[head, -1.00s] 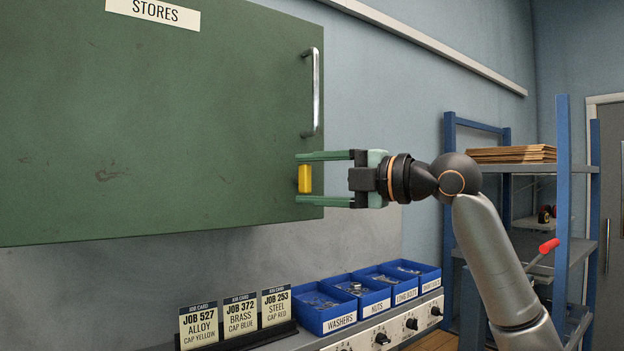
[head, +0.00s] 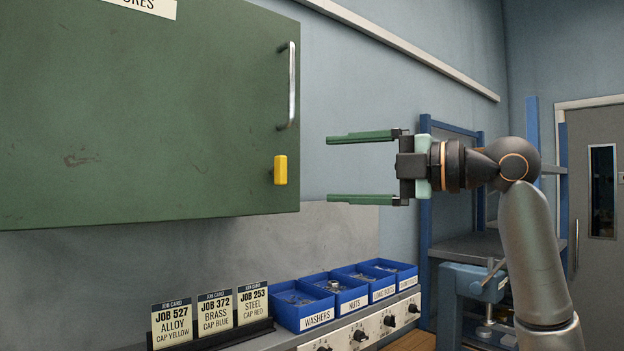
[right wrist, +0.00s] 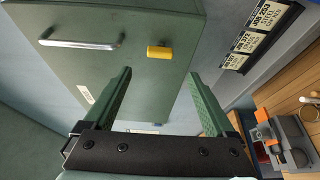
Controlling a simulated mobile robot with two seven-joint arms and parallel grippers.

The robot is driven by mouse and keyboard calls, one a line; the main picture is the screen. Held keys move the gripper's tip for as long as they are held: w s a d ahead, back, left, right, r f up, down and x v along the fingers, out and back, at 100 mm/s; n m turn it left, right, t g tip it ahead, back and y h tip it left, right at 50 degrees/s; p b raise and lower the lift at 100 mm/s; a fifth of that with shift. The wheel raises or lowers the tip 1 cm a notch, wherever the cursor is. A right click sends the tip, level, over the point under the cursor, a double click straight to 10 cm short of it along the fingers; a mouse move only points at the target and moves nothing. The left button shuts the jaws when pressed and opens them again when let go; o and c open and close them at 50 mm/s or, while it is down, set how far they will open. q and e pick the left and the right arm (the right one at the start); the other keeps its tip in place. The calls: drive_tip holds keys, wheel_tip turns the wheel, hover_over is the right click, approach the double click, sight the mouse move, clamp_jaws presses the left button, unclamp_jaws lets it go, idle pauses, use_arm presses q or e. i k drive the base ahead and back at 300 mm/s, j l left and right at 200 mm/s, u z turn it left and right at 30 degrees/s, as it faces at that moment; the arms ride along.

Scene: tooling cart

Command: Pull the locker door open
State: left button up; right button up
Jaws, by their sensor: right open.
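The green locker door (head: 140,120) fills the left of the head view and looks shut. It has a silver bar handle (head: 292,85) upright near its right edge, with a yellow latch (head: 280,170) below it. My right gripper (head: 342,168) is open and empty, to the right of the door's edge, with its fingers pointing left towards the latch. In the right wrist view the handle (right wrist: 80,43) and the yellow latch (right wrist: 159,53) show ahead of the fingers (right wrist: 160,85), apart from both. My left gripper is not in view.
Blue bins (head: 303,304) of small parts stand below the locker, beside a rack of job cards (head: 210,330). A blue shelf frame (head: 470,245) and a grey room door (head: 597,200) are at the right. The wall right of the locker is clear.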

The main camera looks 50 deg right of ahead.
sight(112, 112)
drive_tip(key=k+l, duration=0.2)
drive_tip(key=k, duration=0.3)
drive_tip(key=k+l, duration=0.2)
drive_tip(key=k, duration=0.25)
drive_tip(key=k+l, duration=0.25)
drive_tip(key=k, duration=0.25)
